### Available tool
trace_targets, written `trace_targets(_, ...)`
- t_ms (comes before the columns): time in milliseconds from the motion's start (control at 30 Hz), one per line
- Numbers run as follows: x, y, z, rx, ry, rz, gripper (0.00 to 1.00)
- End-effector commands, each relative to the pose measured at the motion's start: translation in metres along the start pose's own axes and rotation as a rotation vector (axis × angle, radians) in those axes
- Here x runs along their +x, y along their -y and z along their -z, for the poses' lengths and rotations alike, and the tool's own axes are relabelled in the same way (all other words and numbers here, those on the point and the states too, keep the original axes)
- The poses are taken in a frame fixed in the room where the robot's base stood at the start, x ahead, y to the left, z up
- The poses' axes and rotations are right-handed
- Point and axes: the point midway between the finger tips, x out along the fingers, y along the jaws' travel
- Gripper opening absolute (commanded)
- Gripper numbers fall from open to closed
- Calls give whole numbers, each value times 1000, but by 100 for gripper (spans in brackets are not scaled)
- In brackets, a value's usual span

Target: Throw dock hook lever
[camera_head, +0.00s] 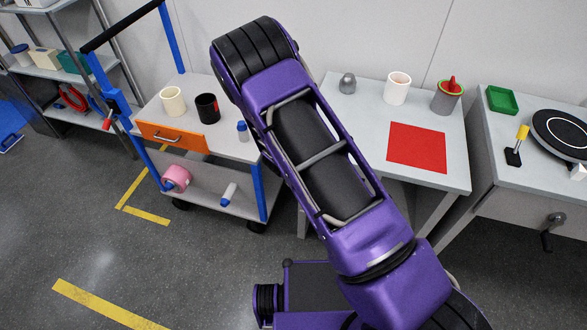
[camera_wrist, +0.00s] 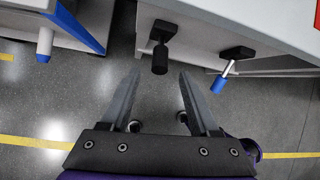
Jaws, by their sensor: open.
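In the wrist view my gripper (camera_wrist: 159,75) is open, with its two fingers apart and nothing between them. A lever with a black handle (camera_wrist: 160,58) hangs from a black mount on the pale table just beyond the fingertips. To its right is a second lever with a blue grip (camera_wrist: 220,83) on a metal rod and a black mount. No label shows which one is the dock hook lever. In the head view my arm covers this area, and my gripper is hidden there.
A cart (camera_head: 215,190) with blue posts stands left of the table (camera_head: 455,165), which bears a red mat (camera_head: 417,147). A white-and-blue bottle (camera_head: 229,193) lies on the cart's lower shelf.

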Motion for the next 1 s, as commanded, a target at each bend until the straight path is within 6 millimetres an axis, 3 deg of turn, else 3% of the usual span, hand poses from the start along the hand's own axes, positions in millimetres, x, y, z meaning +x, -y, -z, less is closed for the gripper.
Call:
trace_targets(33,-16,-1,-2,0,2,-3,62)
trace_targets(200,-54,-2,0,1,2,-4,62)
trace_targets(400,-87,-1,0,3,2,-2,62)
trace_targets(600,-103,0,0,2,0,-2,62)
trace_targets(1000,-106,0,0,-1,-1,0,62)
